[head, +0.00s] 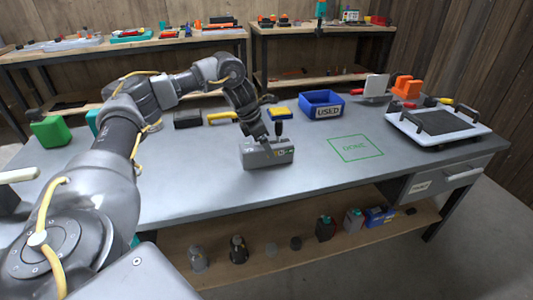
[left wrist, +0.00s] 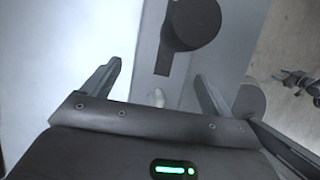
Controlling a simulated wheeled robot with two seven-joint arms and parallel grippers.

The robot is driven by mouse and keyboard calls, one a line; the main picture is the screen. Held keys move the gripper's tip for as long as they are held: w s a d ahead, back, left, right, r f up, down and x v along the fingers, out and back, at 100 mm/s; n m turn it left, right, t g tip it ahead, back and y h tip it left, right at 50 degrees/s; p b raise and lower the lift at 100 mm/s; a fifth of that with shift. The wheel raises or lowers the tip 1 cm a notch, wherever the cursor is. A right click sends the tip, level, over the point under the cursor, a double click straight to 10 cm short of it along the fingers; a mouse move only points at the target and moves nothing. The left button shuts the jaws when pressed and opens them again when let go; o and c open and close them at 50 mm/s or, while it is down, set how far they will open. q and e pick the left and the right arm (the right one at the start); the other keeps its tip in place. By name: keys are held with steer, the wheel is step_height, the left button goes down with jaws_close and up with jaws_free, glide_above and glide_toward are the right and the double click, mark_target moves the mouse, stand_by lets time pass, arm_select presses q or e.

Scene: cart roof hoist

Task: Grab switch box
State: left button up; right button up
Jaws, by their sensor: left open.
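The switch box (head: 267,155) is a small grey box with a label on its front, on the bench in the middle of the head view. I cannot tell whether the fingers touch the box. My right gripper is not in view.
A blue bin marked USED (head: 321,111) stands behind and right of the box. A green outlined square (head: 355,148) lies on clear bench to the right. A tray with black handles (head: 437,140) sits farther right.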

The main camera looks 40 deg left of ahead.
arm_select(q)
steer(key=shift+w+d+f, duration=0.15)
steer(key=shift+w+f, duration=0.1)
steer(key=shift+f, duration=0.4)
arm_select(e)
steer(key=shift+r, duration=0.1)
arm_select(q)
steer(key=shift+c, duration=0.4)
steer(key=c, duration=1.2)
